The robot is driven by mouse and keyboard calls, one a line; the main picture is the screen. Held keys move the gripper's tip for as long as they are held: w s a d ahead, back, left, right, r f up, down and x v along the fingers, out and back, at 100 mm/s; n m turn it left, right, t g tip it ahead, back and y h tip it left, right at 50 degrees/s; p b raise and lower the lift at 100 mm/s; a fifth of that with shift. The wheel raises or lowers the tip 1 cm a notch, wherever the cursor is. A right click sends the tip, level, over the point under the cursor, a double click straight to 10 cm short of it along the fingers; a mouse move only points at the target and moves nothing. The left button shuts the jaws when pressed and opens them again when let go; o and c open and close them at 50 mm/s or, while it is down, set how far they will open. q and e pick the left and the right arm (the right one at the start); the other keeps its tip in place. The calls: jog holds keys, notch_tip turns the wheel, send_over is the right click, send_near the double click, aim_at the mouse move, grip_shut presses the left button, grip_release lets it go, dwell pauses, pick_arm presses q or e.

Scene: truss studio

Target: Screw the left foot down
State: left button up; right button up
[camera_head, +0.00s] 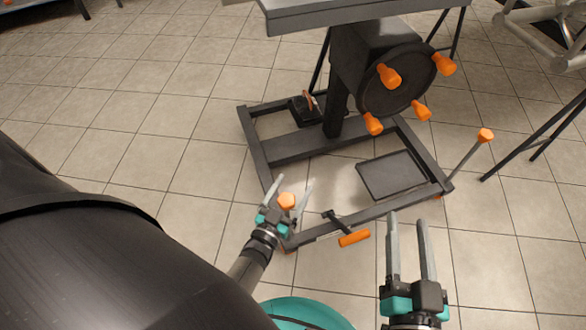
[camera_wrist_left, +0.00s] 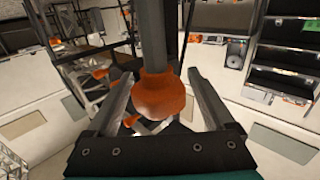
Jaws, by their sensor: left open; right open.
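The left foot's orange knob (camera_head: 287,200) is at the near left corner of the dark frame. My left gripper (camera_head: 290,186) is open, with a finger on each side of this knob. In the left wrist view the knob (camera_wrist_left: 158,98) sits between the open fingers, on the end of a grey rod (camera_wrist_left: 152,35); gaps show on both sides. Another foot, with an orange knob (camera_head: 486,135) on a thin rod, stands at the frame's right corner. My right gripper (camera_head: 406,219) is open and empty, in front of the frame.
The dark frame (camera_head: 325,233) carries a column, a wheel (camera_head: 398,80) with several orange handles and a tabletop (camera_head: 340,12). A crank with an orange grip (camera_head: 354,238) sits at the front bar. A flat tray (camera_head: 398,174) lies inside the frame. Tiled floor is clear at left.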

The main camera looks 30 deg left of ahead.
pick_arm(q)
jog(key=shift+c, duration=0.4)
jog(key=c, duration=1.3)
jog(key=shift+m+h, duration=0.4)
jog(key=m+h, duration=0.2)
jog(key=h, duration=0.1)
jog(key=d+m+g+h, duration=0.1)
jog(key=m+h, duration=0.1)
jog(key=h, duration=0.2)
jog(key=shift+d, duration=0.1)
jog(key=shift+d+r+m+g+h, duration=0.15)
jog(key=shift+d+m+g+h, duration=0.2)
jog(key=shift+m+h, duration=0.4)
jog(key=o, duration=1.4)
jog(key=shift+s+a, duration=0.1)
